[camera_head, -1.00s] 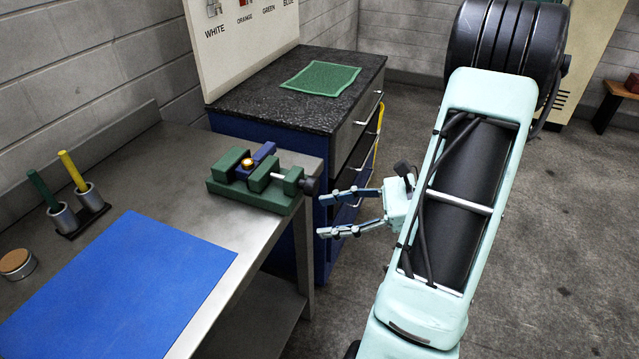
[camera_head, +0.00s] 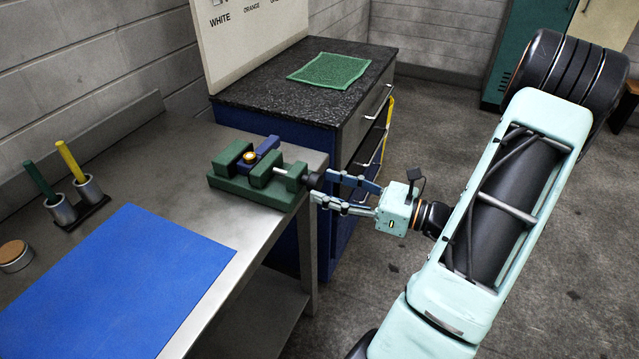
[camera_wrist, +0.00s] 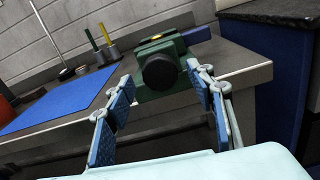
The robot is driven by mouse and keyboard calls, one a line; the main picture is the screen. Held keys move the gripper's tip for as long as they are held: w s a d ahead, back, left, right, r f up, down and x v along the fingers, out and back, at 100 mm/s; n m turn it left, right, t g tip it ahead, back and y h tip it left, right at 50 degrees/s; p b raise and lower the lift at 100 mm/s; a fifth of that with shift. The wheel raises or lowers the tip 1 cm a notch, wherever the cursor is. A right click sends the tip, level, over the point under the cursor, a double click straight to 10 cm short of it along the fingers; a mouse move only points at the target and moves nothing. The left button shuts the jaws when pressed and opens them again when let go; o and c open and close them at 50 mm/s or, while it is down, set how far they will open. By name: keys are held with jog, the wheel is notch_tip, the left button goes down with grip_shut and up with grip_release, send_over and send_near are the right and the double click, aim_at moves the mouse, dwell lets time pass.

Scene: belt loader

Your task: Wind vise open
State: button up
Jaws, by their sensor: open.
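The green vise (camera_head: 262,174) sits at the right front corner of the metal bench. A blue block with a round brass-coloured piece (camera_head: 249,156) is between its jaws. Its black round knob (camera_head: 314,181) sticks out past the bench edge toward my gripper. My gripper (camera_head: 322,187) is open, with its fingertips at the knob. In the wrist view the knob (camera_wrist: 160,70) shows face-on, ahead of and between the two open blue-padded fingers (camera_wrist: 164,100). I cannot tell whether the fingers touch it.
A blue mat (camera_head: 115,285) covers the bench's front left. Two holders with a green and a yellow stick (camera_head: 70,165) and a round lidded tin (camera_head: 14,256) stand at left. A drawer cabinet (camera_head: 350,128) with a green cloth (camera_head: 330,70) stands behind the vise.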

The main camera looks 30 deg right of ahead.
jog(key=shift+x, duration=1.35)
jog(key=shift+c, duration=0.7)
jog(key=c, duration=1)
